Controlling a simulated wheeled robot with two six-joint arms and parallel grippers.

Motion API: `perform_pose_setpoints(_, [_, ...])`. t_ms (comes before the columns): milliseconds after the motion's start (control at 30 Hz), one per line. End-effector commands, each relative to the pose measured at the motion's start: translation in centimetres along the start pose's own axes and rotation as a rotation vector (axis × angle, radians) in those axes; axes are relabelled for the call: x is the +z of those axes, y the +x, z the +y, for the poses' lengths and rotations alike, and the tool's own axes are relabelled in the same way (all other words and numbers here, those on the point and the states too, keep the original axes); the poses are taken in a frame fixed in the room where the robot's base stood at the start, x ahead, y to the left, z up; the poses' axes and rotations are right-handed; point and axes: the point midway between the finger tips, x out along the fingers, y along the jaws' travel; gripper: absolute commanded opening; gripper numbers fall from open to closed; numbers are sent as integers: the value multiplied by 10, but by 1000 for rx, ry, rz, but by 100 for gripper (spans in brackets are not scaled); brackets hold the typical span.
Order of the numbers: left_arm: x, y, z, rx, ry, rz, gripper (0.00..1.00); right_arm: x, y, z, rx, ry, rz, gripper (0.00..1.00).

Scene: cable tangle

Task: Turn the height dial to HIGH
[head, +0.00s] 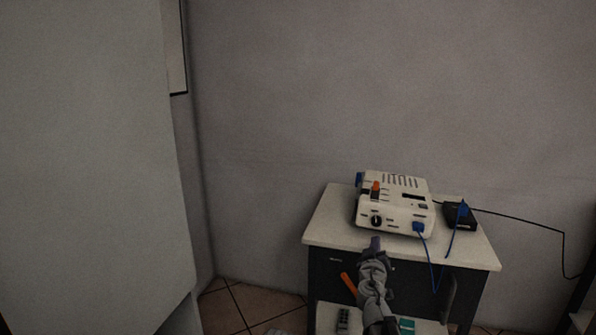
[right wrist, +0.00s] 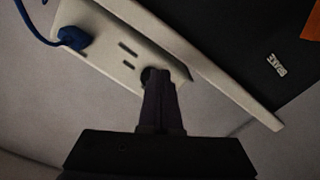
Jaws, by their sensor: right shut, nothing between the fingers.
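A white box-shaped device (head: 400,207) stands on the small cabinet. A round black dial (head: 377,221) with a light mark sits at the left of its front face. The lettering around it is too small to read. My right gripper (head: 375,241) is shut and empty just in front of and below the dial in the head view. In the right wrist view its closed fingers (right wrist: 162,90) point at the device, and their tips partly hide the dark dial (right wrist: 148,74). I cannot tell whether they touch it. My left gripper is not in view.
A blue plug (head: 418,227) with a blue cable hangs from the device's front, right of the dial. A black box (head: 460,215) stands beside it on the cabinet top (head: 325,226). An orange lever (head: 375,187) stands up from the device. A pale panel (head: 90,150) fills the left.

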Motion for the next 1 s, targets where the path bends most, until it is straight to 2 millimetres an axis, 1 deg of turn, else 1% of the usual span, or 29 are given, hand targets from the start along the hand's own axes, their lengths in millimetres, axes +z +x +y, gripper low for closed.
perform_pose_setpoints(33, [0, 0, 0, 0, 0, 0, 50, 0, -9, 0, -1, 0, 0, 0])
perform_pose_setpoints(133, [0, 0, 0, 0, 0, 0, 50, 0, -17, 0, -1, 0, 0, 0])
perform_pose_setpoints(467, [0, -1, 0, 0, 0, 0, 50, -1, -17, 1, 0, -8, 0, 0])
perform_pose_setpoints(567, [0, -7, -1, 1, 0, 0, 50, -4, -19, 8, 1, -75, 0, 0])
perform_pose_setpoints(800, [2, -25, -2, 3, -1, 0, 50, -12, -25, 30, 1, -371, 0, 0])
perform_pose_setpoints(900, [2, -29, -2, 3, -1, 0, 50, -13, -26, 36, 1, -459, 0, 0])
perform_pose_setpoints(1000, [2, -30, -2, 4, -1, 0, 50, -13, -27, 38, 0, -509, 0, 0])
